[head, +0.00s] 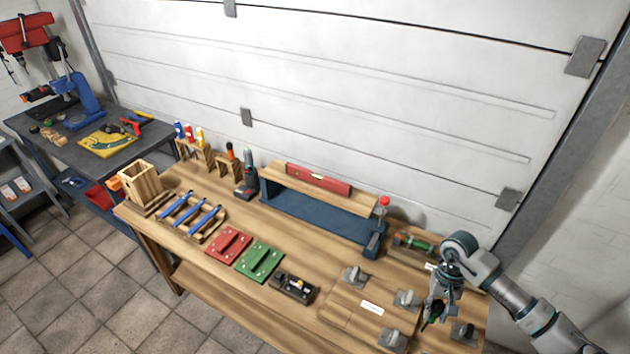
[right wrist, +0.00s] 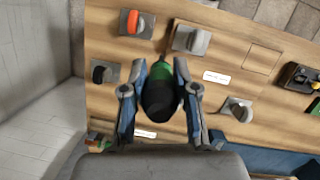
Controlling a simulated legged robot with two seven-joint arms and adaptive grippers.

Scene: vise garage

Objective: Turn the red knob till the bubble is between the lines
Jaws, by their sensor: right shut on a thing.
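A red spirit level (head: 335,184) lies on a wooden plank over a blue stand (head: 320,217); its vial is too small to read the bubble against the lines. A small red knob (head: 384,201) sits atop the stand's right end. My right gripper (head: 432,312) is over the bench's right end, in front of and to the right of the knob, apart from it. In the right wrist view its fingers (right wrist: 158,92) are shut on a black and green handle (right wrist: 160,95), seemingly a screwdriver, with a thin shaft beyond. My left gripper is not in view.
Grey holders (head: 354,277) with dark fittings stand on a board at the bench's right. An orange-red piece (right wrist: 137,24) shows on one plate. A tray with a green item (head: 418,244) lies behind my gripper. Red (head: 228,245) and green (head: 259,262) plates lie left.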

